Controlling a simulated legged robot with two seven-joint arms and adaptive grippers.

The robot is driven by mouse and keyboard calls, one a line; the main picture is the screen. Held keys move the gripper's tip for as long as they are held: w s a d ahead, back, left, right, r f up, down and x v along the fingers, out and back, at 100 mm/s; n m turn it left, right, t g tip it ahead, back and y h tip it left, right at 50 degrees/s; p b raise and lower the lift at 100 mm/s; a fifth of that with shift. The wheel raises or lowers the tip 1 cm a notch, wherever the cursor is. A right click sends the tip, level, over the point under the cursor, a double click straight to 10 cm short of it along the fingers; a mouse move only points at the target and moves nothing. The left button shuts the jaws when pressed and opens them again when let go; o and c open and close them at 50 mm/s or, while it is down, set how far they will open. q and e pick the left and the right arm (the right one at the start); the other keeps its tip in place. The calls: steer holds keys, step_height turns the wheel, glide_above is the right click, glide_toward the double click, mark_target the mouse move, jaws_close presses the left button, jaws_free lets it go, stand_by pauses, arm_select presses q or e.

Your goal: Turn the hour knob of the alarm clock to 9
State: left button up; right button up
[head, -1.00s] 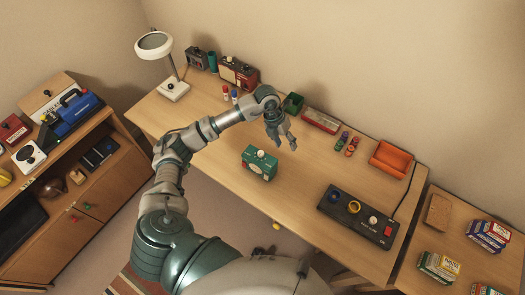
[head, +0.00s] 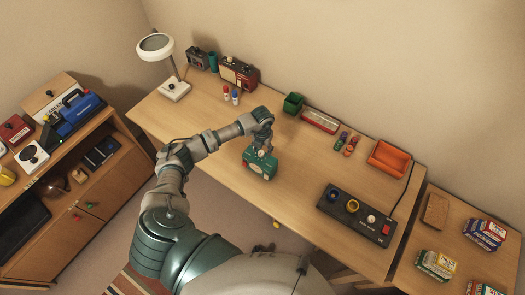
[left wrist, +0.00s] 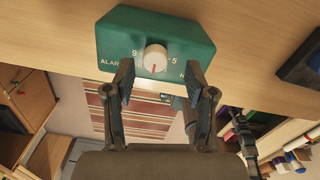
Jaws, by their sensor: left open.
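The alarm clock (head: 259,168) is a small green box standing on the desk. In the left wrist view the green clock (left wrist: 186,35) fills the top, with a white round hour knob (left wrist: 155,58) on its face. The knob's red mark points down in that picture; a 9 shows to its left and a 5 to its right. My left gripper (left wrist: 157,74) is open, its fingertips to the left and right of the knob with gaps visible. In the head view the left gripper (head: 262,143) is right over the clock and partly hides it. My right gripper is not seen.
A black control box (head: 356,216) with several knobs stands to the right on the desk. An orange tray (head: 388,159), a green bin (head: 292,104) and a white lamp (head: 155,47) stand farther back. Bare desk lies around the clock.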

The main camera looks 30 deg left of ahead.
mark_target(260, 152)
arm_select(q)
steer(key=shift+a+f, duration=0.25)
steer(key=shift+f, duration=0.8)
steer(key=shift+a+f, duration=0.35)
steer(key=shift+d+r, duration=0.15)
steer(key=shift+d, duration=0.25)
jaws_close()
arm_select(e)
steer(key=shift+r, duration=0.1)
arm_select(q)
steer(key=shift+w, duration=0.1)
